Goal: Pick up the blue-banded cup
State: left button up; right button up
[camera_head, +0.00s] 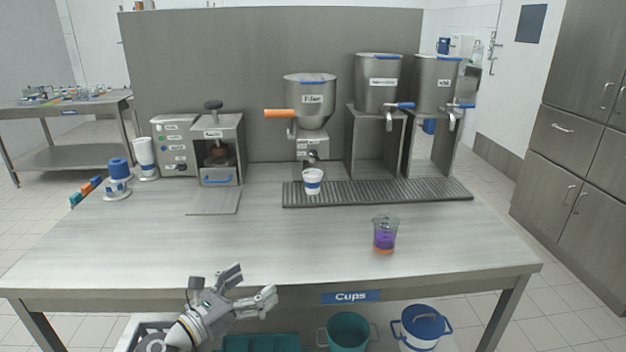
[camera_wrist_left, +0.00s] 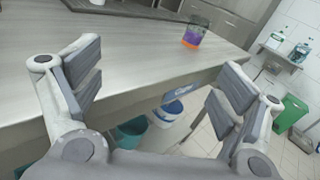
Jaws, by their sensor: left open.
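The blue-banded cup (camera_head: 312,182) is small and white. In the head view it stands upright at the left end of the ribbed drip tray (camera_head: 400,192), under the spout of the funnel-shaped filler (camera_head: 310,100). My left gripper (camera_head: 254,285) is open and empty at the table's front edge, well in front of the cup and to its left. In the left wrist view the open fingers (camera_wrist_left: 158,95) frame the table edge, and the cup does not show there. My right gripper is not in either view.
A clear cup with purple and orange contents (camera_head: 384,234) stands on the table (camera_head: 270,255), right of centre; it also shows in the wrist view (camera_wrist_left: 194,33). A sealing machine (camera_head: 217,150) and a blue-topped stand (camera_head: 118,178) are at the left. The front middle of the tabletop is clear.

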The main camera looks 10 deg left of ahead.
aim_at(312, 177)
jog(key=i, duration=1.45)
